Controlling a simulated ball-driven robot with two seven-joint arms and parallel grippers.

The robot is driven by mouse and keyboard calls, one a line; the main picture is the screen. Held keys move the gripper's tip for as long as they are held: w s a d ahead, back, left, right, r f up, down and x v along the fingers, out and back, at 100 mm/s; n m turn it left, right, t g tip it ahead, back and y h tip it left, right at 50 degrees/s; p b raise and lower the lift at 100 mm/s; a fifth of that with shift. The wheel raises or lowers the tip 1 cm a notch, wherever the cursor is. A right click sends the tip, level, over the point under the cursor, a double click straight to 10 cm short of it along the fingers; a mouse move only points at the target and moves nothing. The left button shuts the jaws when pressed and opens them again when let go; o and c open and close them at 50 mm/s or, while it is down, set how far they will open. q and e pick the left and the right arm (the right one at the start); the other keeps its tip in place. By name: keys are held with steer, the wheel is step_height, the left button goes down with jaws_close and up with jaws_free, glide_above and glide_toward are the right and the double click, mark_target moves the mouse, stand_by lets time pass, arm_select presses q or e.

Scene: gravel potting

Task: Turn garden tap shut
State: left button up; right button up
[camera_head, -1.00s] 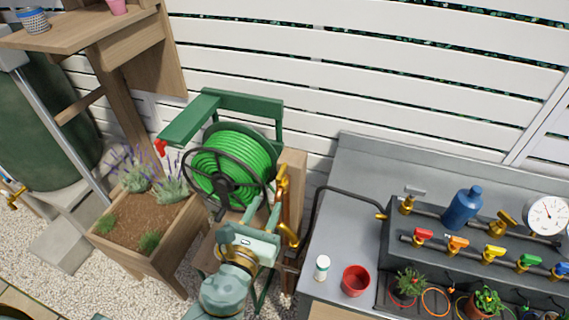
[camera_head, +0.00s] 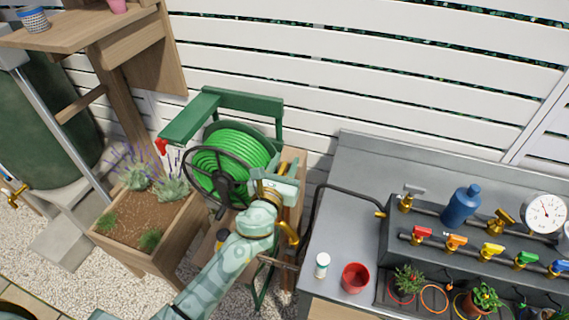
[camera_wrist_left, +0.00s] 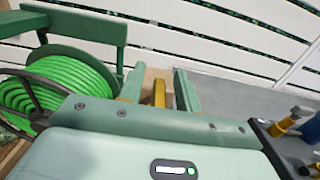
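The garden tap (camera_head: 289,235) is brass and sits on the wooden post (camera_head: 299,165) beside the hose reel. Its curved spout shows below my gripper in the head view; its upper part is mostly covered by my gripper. My left gripper (camera_head: 278,172) is at the tap's top. In the left wrist view, my left gripper's two fingers (camera_wrist_left: 159,88) stand apart, with the tap's yellow lever (camera_wrist_left: 159,93) between them and gaps visible at its sides. Whether a finger touches the lever cannot be told. My right gripper is not in view.
A green hose reel (camera_head: 232,155) with a dark handwheel (camera_head: 217,182) stands just left of the tap. A grey bench (camera_head: 345,205) at right carries a red pot (camera_head: 355,278), a blue bottle (camera_head: 461,206) and coloured valves. A planter (camera_head: 150,235) stands left.

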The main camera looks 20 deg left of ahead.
arm_select(q)
jaws_close()
